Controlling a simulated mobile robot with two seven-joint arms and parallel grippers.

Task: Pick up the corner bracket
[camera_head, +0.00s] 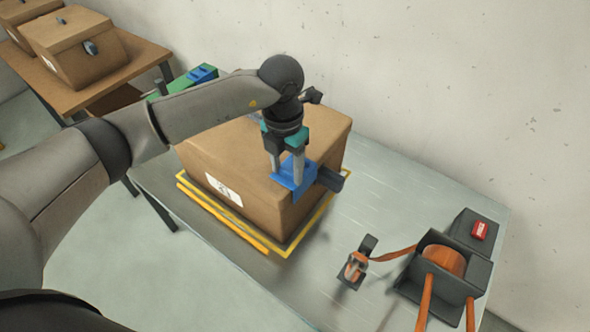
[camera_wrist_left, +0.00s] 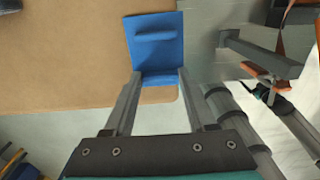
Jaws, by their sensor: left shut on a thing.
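The corner bracket is a blue angled piece (camera_head: 290,178) at the near right top edge of a large cardboard box (camera_head: 225,160). In the left wrist view the bracket (camera_wrist_left: 155,35) lies over the brown box top, with a raised bar across it. My left gripper (camera_head: 286,172) comes down from above and is shut on the bracket. In the left wrist view its two fingers (camera_wrist_left: 157,92) reach the bracket's near part. I cannot tell whether the bracket touches the box. My right gripper is in neither view.
The box stands in a yellow frame (camera_head: 225,218) on a grey table (camera_head: 400,195). A dark dispenser with an orange roll (camera_head: 445,258) and a small strap tool (camera_head: 354,268) are at right. A green tray (camera_head: 178,84) holding blue pieces is behind the box. Other boxes (camera_head: 85,50) stand back left.

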